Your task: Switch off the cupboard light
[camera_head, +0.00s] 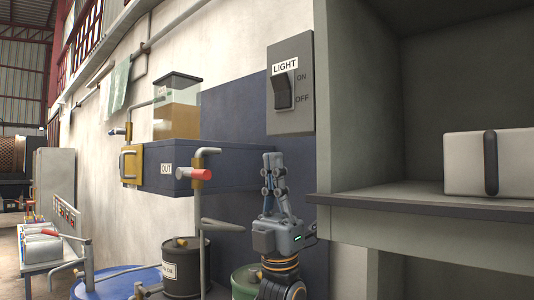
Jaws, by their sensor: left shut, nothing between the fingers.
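A grey switch plate (290,85) is on the wall beside the cupboard's left side. It has a white LIGHT label, and the words ON and OFF stand at its right side. Its dark rocker (282,92) sits in the middle of the plate; I cannot tell for certain which way it is set. The open grey cupboard (360,120) fills the right of the view. My left gripper (273,158) points up, shut and empty, below the switch plate and apart from it in the picture. My right gripper is not in view.
A white box (490,163) with a dark strap stands on the cupboard shelf (430,202). Left of my gripper are a blue-grey tank (225,165) marked OUT, a red-handled tap pipe (197,185), a black drum (183,275) and a blue drum (115,285).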

